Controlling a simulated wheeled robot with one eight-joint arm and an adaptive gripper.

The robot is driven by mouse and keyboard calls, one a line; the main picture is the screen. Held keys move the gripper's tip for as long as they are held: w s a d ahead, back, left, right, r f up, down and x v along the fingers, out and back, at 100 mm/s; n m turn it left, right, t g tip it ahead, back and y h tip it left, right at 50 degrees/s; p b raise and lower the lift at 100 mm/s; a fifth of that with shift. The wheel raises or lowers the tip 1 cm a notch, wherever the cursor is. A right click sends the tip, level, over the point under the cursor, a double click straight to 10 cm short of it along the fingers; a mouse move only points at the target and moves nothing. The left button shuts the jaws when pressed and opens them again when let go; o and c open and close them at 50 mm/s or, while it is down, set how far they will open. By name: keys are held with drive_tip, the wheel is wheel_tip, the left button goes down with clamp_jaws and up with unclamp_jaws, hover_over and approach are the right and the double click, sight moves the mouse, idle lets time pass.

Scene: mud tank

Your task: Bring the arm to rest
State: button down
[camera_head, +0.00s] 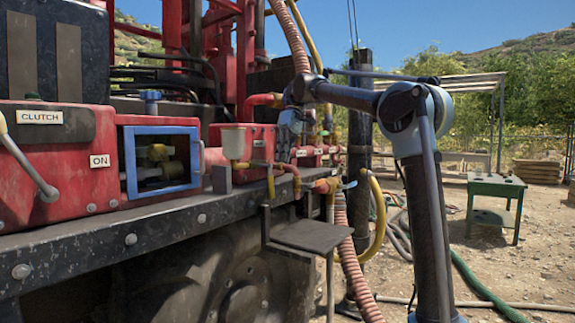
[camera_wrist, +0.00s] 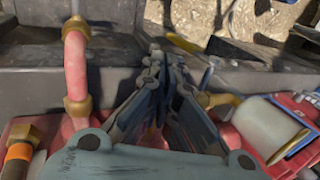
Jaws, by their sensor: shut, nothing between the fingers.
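My arm (camera_head: 433,230) rises at the right of the head view, bends at a round elbow joint and reaches left towards the red machine. My gripper (camera_head: 284,150) hangs from its end, fingers pointing down, in front of the red panel. In the wrist view my gripper (camera_wrist: 158,62) has its fingers shut with nothing between them. A red hose with brass ends (camera_wrist: 76,62) is left of the fingers, and a pale cup (camera_wrist: 266,125) is right of them. The cup also shows in the head view (camera_head: 234,143), left of the gripper. I cannot tell the exact clearance to these parts.
A red machine (camera_head: 70,150) with a dark deck edge (camera_head: 130,240) fills the left. A blue-framed box (camera_head: 161,160) is on it. Hoses and a small dark step (camera_head: 311,236) are below the gripper. A green table (camera_head: 495,188) stands on open dirt at right.

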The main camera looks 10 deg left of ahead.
drive_tip(key=s+d+f+m+t, duration=0.1)
drive_tip(key=s+d+f+m, duration=0.15)
drive_tip(key=d+f, duration=0.4)
drive_tip(key=s+d+f+m+t, duration=0.15)
drive_tip(key=s+d+f, duration=0.25)
drive_tip(key=d, duration=0.6)
drive_tip(key=s+d+f+m+t, duration=0.1)
drive_tip(key=s+d+f+m, duration=0.2)
drive_tip(key=d+f, duration=0.35)
drive_tip(key=s+d+f+m+t, duration=0.1)
drive_tip(key=s+d+f+m, duration=0.1)
drive_tip(key=s+d+f, duration=0.3)
drive_tip(key=s+d+f+m+t+h, duration=0.1)
drive_tip(key=s+d+f, duration=0.5)
drive_tip(key=f, duration=0.6)
drive_tip(key=s+d+f+m+t, duration=0.1)
drive_tip(key=s+d+f+m, duration=0.2)
drive_tip(key=s+d+f, duration=0.2)
wheel_tip(320, 180, down, 4)
drive_tip(key=shift+s+d+r+h, duration=0.2)
drive_tip(key=shift+s+d+h, duration=0.2)
drive_tip(key=shift+a, duration=0.1)
